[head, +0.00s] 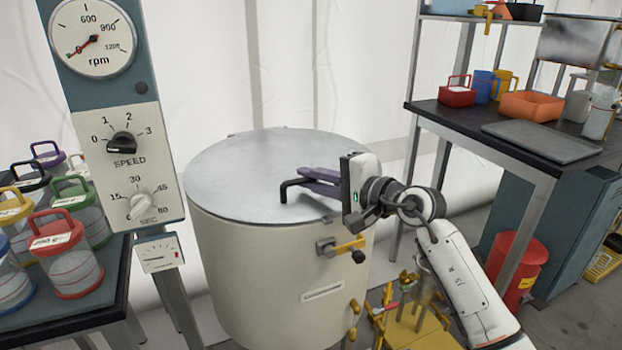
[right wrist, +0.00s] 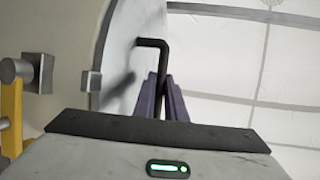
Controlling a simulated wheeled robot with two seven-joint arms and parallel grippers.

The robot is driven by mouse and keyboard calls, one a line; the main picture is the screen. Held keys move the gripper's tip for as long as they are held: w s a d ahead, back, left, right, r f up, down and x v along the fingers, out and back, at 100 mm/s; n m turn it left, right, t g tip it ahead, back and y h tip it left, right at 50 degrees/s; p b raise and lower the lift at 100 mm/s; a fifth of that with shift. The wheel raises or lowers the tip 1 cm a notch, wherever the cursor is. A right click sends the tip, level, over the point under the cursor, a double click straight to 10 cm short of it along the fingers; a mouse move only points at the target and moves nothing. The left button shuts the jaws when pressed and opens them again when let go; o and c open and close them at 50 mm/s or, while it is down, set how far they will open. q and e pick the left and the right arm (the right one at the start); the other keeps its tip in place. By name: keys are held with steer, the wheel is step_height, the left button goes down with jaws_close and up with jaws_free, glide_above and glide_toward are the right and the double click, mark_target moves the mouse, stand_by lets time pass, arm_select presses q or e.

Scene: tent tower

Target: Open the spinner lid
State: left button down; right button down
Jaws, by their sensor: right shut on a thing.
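The spinner is a large cream drum (head: 270,265) with a flat grey metal lid (head: 250,165) that lies on its top. A black bent handle (head: 290,187) stands at the lid's front right part. My right gripper (head: 308,180) reaches in from the right, its purple fingers shut on the handle. In the right wrist view the handle (right wrist: 152,43) shows between the fingers (right wrist: 165,98). A yellow latch (head: 348,245) with a black knob sits on the drum's front, below the rim. My left gripper is not in view.
A control post (head: 125,120) with an rpm gauge and dials stands left of the drum. Jars with coloured lids (head: 68,255) crowd a table at the left. A dark bench (head: 470,125) with bins and mugs stands at the right. Yellow fittings (head: 415,320) stand low, right of the drum.

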steer(key=shift+r, duration=0.1)
